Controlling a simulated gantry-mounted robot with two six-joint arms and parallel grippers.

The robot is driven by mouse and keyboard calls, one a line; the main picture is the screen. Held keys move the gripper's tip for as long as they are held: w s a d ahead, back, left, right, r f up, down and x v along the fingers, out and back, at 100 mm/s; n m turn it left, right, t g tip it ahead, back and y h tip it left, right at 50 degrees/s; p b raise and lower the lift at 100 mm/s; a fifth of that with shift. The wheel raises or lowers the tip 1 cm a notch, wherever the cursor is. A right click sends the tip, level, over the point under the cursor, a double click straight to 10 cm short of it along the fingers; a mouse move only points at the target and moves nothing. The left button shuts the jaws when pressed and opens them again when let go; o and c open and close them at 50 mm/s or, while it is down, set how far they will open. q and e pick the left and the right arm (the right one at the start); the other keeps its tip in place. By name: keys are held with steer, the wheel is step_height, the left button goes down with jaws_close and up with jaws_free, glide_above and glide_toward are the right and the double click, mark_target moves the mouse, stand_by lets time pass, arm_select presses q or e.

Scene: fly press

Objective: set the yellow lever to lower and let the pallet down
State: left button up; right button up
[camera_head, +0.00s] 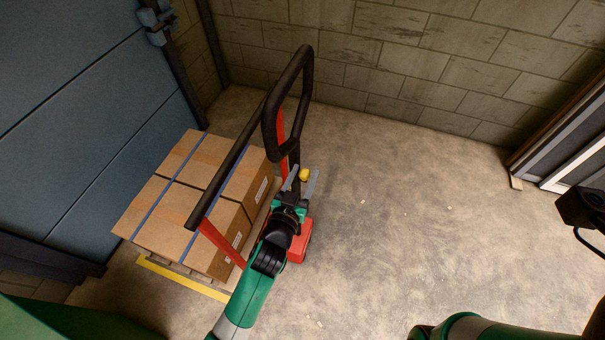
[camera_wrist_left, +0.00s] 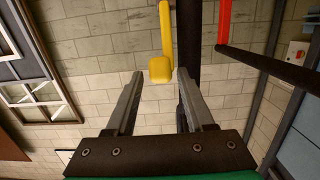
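The yellow lever (camera_head: 304,174) is at the black upright of the red pallet truck (camera_head: 299,246). In the left wrist view its yellow arm and square knob (camera_wrist_left: 161,69) hang down beside a black post. My left gripper (camera_head: 302,181) is open, with the knob in the gap between its fingertips (camera_wrist_left: 160,76); clear space shows on both sides. The wooden pallet (camera_head: 178,267) carries cardboard boxes (camera_head: 172,215) with blue straps; its height off the floor is hard to tell. My right arm is at the lower right, its fingers out of view.
The truck's black handle loop (camera_head: 308,72) rises above my left gripper, with a black bar running down to the left over the boxes. A yellow floor line (camera_head: 182,278) lies in front of the pallet. The concrete floor to the right (camera_head: 420,215) is clear.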

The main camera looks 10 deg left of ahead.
arm_select(q)
steer(key=shift+o, duration=0.3)
steer(key=shift+a, duration=0.1)
steer(key=shift+s+r, duration=0.1)
steer(key=shift+s, duration=0.2)
steer(key=s+a+r+p, duration=0.1)
steer(key=s+p, duration=0.2)
steer(key=s, duration=0.7)
steer(key=shift+s+a+r, duration=0.15)
steer(key=shift+s+a, duration=0.2)
steer(key=shift+s, duration=0.05)
